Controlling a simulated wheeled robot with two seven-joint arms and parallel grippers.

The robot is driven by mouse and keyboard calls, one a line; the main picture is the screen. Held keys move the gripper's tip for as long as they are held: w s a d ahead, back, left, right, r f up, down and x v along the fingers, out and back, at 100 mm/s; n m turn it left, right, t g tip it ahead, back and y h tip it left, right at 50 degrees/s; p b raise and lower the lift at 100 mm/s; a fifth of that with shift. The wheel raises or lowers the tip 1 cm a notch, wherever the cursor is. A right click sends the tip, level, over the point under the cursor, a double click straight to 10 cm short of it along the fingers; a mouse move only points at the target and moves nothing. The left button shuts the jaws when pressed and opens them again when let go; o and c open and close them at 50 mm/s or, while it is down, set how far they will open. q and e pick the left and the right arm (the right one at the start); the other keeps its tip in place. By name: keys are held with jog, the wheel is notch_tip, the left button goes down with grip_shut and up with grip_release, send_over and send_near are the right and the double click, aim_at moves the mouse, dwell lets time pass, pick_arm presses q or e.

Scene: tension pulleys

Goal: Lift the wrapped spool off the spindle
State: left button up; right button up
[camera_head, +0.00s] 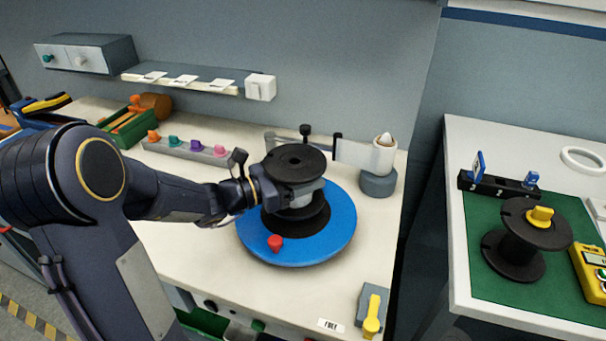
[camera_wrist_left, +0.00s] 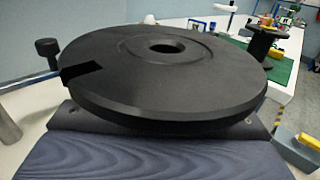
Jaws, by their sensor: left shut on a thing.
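A wrapped spool with a round black top flange (camera_head: 295,163) stands over the blue turntable disc (camera_head: 335,233) in the head view. A grey band shows below its top flange, and a black flange or base (camera_head: 303,219) sits lower down. My left gripper (camera_head: 285,190) reaches in from the left and is shut on the spool just under the top flange. In the left wrist view the flange (camera_wrist_left: 160,75) fills the middle, with an open centre hole and a dark notch. The flange hides the fingertips there. I cannot tell whether the spool still touches the spindle. My right gripper is not in view.
A red knob (camera_head: 275,242) sits on the blue disc. A white cone-topped holder (camera_head: 383,158) stands to the right. A yellow lever (camera_head: 372,316) is at the front. Beyond a gap, a second table has a green mat (camera_head: 482,280) and a black spool (camera_head: 516,243).

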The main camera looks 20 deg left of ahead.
aim_at(300, 162)
pick_arm(q)
jog(key=shift+r+p, duration=1.1)
jog(key=shift+r, duration=0.65)
jog(key=shift+r+p, duration=1.2)
jog(key=shift+r, duration=0.55)
jog(key=shift+r, duration=0.15)
jog(key=shift+r+p, duration=1.15)
jog(key=shift+r, duration=0.25)
jog(key=shift+r+p, duration=1.55)
jog(key=shift+r, duration=0.5)
jog(key=shift+f, duration=0.1)
